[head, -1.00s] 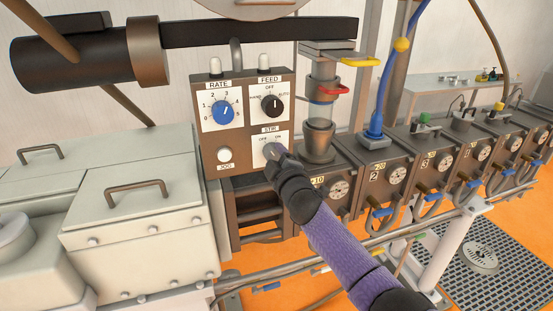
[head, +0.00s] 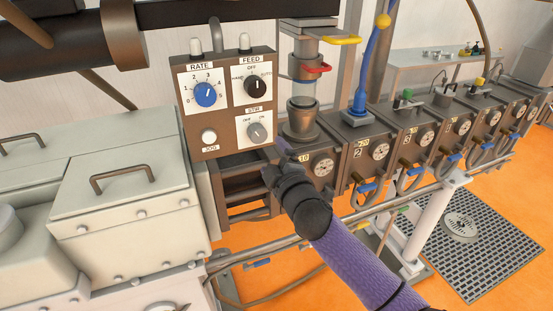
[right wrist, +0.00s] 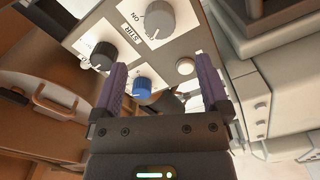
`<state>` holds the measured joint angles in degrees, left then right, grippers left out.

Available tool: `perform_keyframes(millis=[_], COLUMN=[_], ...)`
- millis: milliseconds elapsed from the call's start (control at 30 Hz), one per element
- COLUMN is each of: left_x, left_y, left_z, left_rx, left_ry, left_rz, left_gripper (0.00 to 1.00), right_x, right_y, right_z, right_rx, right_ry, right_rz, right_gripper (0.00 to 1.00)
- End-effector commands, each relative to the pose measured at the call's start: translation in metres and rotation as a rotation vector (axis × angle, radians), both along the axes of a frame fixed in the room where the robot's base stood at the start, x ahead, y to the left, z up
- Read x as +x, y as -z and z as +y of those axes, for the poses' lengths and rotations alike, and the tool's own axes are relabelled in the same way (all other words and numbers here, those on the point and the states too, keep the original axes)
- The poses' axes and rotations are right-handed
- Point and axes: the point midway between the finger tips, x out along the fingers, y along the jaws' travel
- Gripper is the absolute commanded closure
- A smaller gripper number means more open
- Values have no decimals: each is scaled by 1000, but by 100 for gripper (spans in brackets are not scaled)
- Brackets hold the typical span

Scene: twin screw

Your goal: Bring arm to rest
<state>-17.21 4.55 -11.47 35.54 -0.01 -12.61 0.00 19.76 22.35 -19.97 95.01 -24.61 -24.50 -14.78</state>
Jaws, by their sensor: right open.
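My right gripper (head: 272,160) is just below the control panel (head: 227,138), at the end of my purple-sleeved right arm. In the right wrist view its two purple fingers (right wrist: 160,92) are apart with nothing between them. The grey STIR knob (head: 257,132) is uncovered on the panel, and it also shows large in the right wrist view (right wrist: 152,18). The gripper is apart from the knob. My left gripper is not in view.
The panel also carries a blue RATE knob (head: 206,94), a black FEED knob (head: 254,86) and a white JOG button (head: 209,136). Numbered barrel blocks (head: 370,150) run to the right. A pale lidded housing (head: 125,190) stands left. Orange floor shows below the rail.

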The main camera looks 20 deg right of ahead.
Motion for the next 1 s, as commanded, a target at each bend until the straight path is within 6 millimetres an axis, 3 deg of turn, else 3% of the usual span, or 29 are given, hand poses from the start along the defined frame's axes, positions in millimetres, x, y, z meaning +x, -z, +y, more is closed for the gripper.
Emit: perform_keyframes(millis=[167,533,633,667,733,833,900,967,1000], left_x=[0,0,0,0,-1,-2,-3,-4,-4], left_y=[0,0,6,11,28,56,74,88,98], left_z=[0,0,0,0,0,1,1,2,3], left_rx=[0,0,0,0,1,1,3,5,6], left_ry=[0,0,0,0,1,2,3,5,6], left_rz=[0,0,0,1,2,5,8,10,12], left_gripper=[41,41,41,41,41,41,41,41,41], right_x=[-17,-17,-18,-18,-23,-45,-71,-98,-119], right_y=[0,0,19,34,92,201,274,332,370], right_z=[0,0,-2,-4,-9,-17,-22,-24,-26], right_rx=[-1,0,13,25,72,164,233,290,328], right_ry=[-1,0,5,10,30,76,118,159,189], right_rz=[0,0,29,57,155,345,478,589,662], right_gripper=[4,4,4,4,4,4,4,4,4])
